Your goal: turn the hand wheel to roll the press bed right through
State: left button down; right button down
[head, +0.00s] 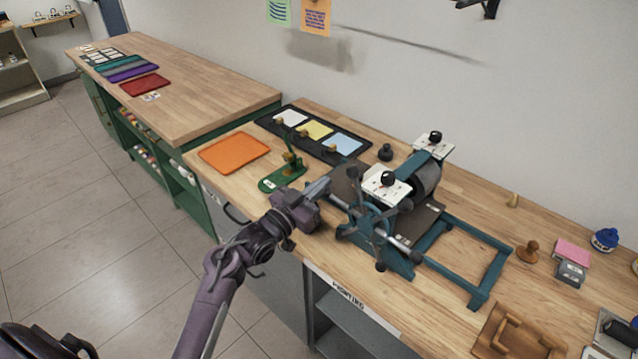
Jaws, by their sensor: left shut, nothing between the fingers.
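The press with its blue-green frame (459,288) stands on the wooden bench in the head view. Its hand wheel (371,222), with spokes ending in dark knobs, faces the front of the bench. The flat grey press bed (426,222) lies under the dark roller (427,178), showing on both sides of it. White plates with black knobs top the press. My left gripper (322,188) is shut and empty, just left of the wheel near an upper-left spoke; I cannot tell whether it touches. My right gripper is not in view.
A green stand (283,178) and an orange tray (234,152) lie left of the press. A black tray (300,119) with coloured pads is behind. A wooden stamp (527,251), pink block (571,253) and brown wooden board (519,335) are at right.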

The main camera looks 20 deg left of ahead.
pick_arm(q)
jog(key=shift+f, duration=0.35)
jog(key=shift+a+f+n, duration=0.1)
jog(key=shift+f+n, duration=0.25)
jog(key=shift+n, duration=0.05)
jog(key=shift+s+d+f+n+y, duration=0.15)
jog(key=shift+d+f+n+y, duration=0.25)
jog(key=shift+f+n, duration=1.4)
jog(key=shift+s+d+f+n+y, duration=0.1)
jog(key=shift+d+f+n+y, duration=0.3)
jog(key=shift+f+n, duration=1.45)
jog(key=shift+s+d+f+n+y, duration=0.2)
jog(key=shift+f+n+y, duration=0.4)
jog(key=shift+f+n, duration=1.2)
jog(key=shift+r+n, duration=0.2)
jog(key=shift+n, duration=0.05)
